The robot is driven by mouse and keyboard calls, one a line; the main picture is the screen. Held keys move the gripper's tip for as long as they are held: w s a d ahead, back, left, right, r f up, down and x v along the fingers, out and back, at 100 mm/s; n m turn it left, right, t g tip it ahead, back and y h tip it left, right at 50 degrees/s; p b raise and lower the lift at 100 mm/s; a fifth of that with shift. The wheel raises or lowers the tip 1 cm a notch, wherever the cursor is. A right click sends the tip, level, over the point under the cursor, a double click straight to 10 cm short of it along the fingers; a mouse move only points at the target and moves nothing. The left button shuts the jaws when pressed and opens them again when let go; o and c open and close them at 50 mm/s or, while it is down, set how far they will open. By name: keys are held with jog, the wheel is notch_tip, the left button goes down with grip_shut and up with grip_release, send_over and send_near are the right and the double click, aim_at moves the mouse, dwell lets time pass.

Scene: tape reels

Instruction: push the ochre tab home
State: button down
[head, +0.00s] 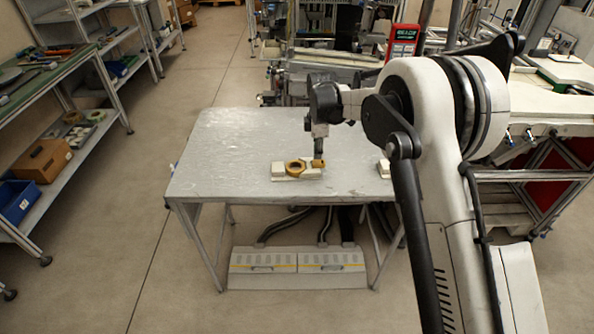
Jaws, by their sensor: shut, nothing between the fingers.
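A small cream fixture (284,178) stands near the front middle of the grey table. An ochre ring (295,168) sits on it, with a cream block (278,169) at its left. A small ochre piece, which looks like the tab (318,163), is at the fixture's right end. My gripper (319,156) points down just above this ochre piece, shut and empty. I cannot tell from here whether the fingertips touch it. How far the tab is in is too small to make out.
A second cream piece (384,169) lies near the table's right edge, partly hidden by my arm. The grey table (225,150) is bare on its left side and toward the back. Shelving with boxes (42,160) stands at the left, beyond a clear stretch of floor.

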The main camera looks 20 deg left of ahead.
jog(key=shift+f+b, duration=1.15)
dwell(2.3)
jog(key=shift+r+p, duration=1)
jog(key=shift+r, duration=2.55)
